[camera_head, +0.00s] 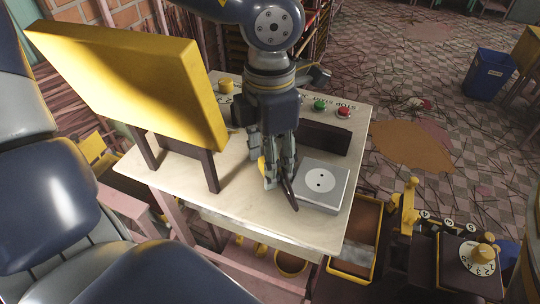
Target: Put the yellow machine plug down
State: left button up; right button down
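My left gripper (276,178) points down over the pale table, just left of the grey socket box (322,184) with its round white two-hole outlet. Its fingers are close together around a small yellow piece (261,165), which looks like the yellow machine plug and is mostly hidden by the fingers. A dark, slim part (290,194) sticks out below the fingers toward the box. I cannot tell whether the plug touches the tabletop. My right gripper is not in view.
A large yellow panel (130,85) on dark legs stands on the table (240,222) at left. A green button (320,104) and a red button (344,112) sit at the back. The table's front strip is clear. A yellow-rimmed tray (351,272) lies below the right edge.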

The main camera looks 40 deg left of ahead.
pick_arm(q)
jog(key=shift+r+p, duration=0.5)
jog(key=shift+p, duration=0.15)
notch_tip(320, 180, up, 12)
jog(key=shift+r, duration=0.15)
dwell(0.3)
